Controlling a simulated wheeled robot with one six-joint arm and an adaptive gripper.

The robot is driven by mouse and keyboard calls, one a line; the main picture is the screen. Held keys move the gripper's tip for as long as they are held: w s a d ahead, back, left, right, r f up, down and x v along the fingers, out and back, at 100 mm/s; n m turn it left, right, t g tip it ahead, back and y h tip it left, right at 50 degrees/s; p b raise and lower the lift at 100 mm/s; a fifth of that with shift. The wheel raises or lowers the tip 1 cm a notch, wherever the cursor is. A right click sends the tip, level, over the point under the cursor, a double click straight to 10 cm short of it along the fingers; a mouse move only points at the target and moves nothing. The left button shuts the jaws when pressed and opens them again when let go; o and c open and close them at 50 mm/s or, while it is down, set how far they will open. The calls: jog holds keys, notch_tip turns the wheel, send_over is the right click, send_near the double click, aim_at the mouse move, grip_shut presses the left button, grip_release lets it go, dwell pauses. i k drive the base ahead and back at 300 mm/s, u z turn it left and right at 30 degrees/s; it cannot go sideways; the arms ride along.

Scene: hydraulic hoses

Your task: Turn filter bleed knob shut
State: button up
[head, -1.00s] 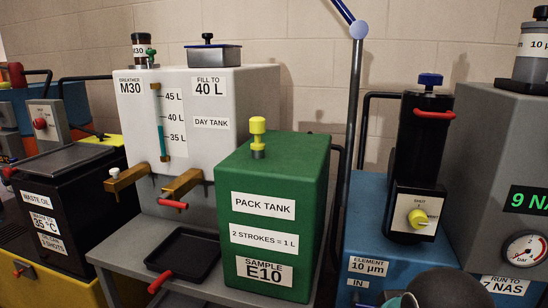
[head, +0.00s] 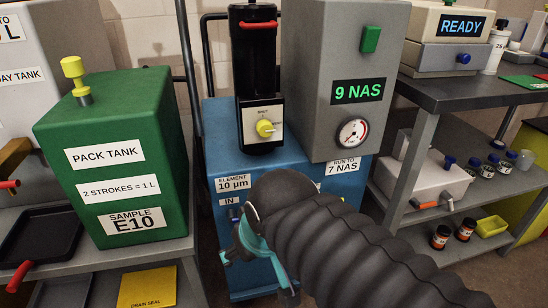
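SHUT is printed at the top of the plate; a smaller word at the right is hard to read. The knob's pointer direction is too small to tell surely. My gripper (head: 258,274), with teal fingers, is below the knob in front of the blue filter cart (head: 215,150), apart from the knob. Its fingers look spread and empty. My black sleeved arm hides part of the cart's front.
The green pack tank (head: 110,110) stands at the left. The grey unit reading 9 NAS (head: 335,60), with a gauge (head: 352,133), stands right of the housing. A bench (head: 450,95) with bottles below is at the far right.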

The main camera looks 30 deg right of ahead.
aim_at(265, 128)
jog(key=z, duration=0.6)
jog(key=k, duration=0.75)
jog(key=z, duration=0.45)
